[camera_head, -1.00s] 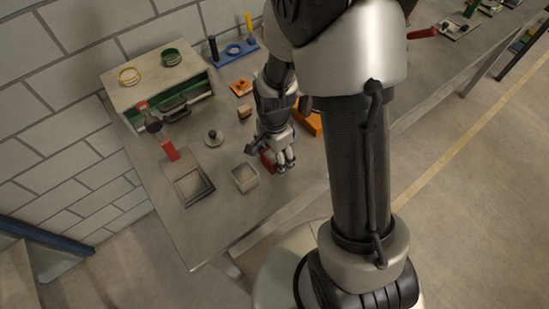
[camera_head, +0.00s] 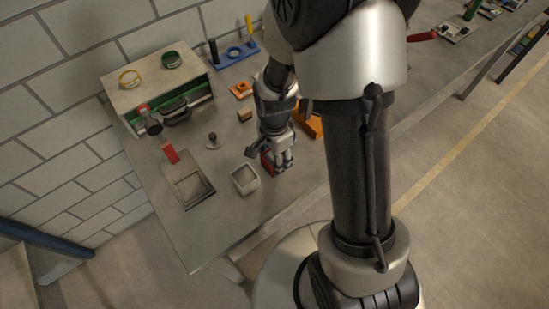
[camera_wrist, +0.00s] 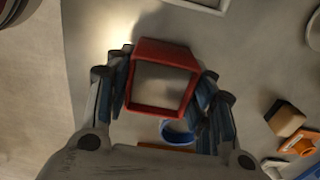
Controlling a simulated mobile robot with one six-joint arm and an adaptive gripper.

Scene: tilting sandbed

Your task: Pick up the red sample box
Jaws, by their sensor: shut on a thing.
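The red sample box (camera_wrist: 165,54) is open-topped, with a square red rim and a pale grey inside. My gripper (camera_wrist: 163,82) is shut on it, with blue-padded fingers against its left and right sides in the wrist view. In the head view my gripper (camera_head: 276,161) is low over the bench, and only part of the red box (camera_head: 266,161) shows beside the fingers. I cannot tell whether the box touches the bench.
A pale open box (camera_head: 245,191) stands just left of my gripper on the bench (camera_head: 216,233). Farther left lies a shallow tray (camera_head: 191,204). A small wooden block (camera_head: 245,114) and orange pieces lie behind. The front left bench corner is clear.

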